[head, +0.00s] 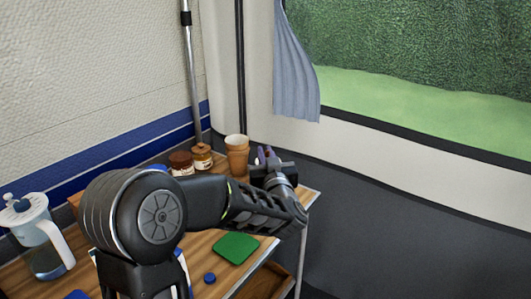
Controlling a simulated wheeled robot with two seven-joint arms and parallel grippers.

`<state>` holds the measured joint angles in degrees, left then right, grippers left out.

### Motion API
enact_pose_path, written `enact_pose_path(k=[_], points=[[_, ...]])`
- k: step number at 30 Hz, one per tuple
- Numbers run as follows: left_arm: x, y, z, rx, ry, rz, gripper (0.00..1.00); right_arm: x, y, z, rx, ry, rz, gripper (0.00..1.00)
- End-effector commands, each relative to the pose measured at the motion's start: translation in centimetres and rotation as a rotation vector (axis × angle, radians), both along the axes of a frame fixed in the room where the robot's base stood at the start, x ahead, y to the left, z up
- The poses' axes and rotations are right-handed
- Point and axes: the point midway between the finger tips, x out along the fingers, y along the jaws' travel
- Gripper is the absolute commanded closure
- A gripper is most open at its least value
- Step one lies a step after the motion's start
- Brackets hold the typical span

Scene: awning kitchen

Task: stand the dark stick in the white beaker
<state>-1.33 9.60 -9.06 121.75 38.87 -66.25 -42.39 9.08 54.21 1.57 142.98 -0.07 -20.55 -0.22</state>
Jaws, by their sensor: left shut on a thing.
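My left gripper (267,157) is at the far right end of the wooden table, just right of the tan cups. It is shut on a small dark purplish thing; too little shows to tell whether this is the dark stick. A small pale patch shows beside the fingers, too small to name. I cannot make out the white beaker; my left arm covers much of the table. My right gripper is out of view.
Stacked tan cups (237,146) and two brown jars (202,156) stand at the back. A white-lidded jug (40,240) stands at the left. A green mat (237,248) and a blue cap (209,278) lie in front on the table (216,265).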

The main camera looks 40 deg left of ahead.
Motion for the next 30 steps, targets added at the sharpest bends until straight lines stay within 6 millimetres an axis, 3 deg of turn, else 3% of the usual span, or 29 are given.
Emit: enact_pose_path(k=[6, 18, 19, 27, 30], points=[[-0.01, 0.02, -1.27, 0.001, 0.001, 0.0, 1.0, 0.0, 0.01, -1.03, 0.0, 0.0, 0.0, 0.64], [0.0, 0.0, -1.4, 0.0, 0.0, 0.0, 1.0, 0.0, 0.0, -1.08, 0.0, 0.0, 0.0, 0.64], [0.0, 0.0, -1.4, 0.001, 0.001, 0.0, 0.88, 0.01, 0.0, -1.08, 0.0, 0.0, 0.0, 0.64], [0.0, 0.0, -1.39, 0.0, 0.0, 0.0, 0.66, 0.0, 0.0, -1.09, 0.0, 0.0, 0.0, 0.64], [0.01, 0.0, -1.39, 0.0, 0.0, 0.0, 0.65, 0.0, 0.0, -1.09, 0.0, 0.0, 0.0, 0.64]])
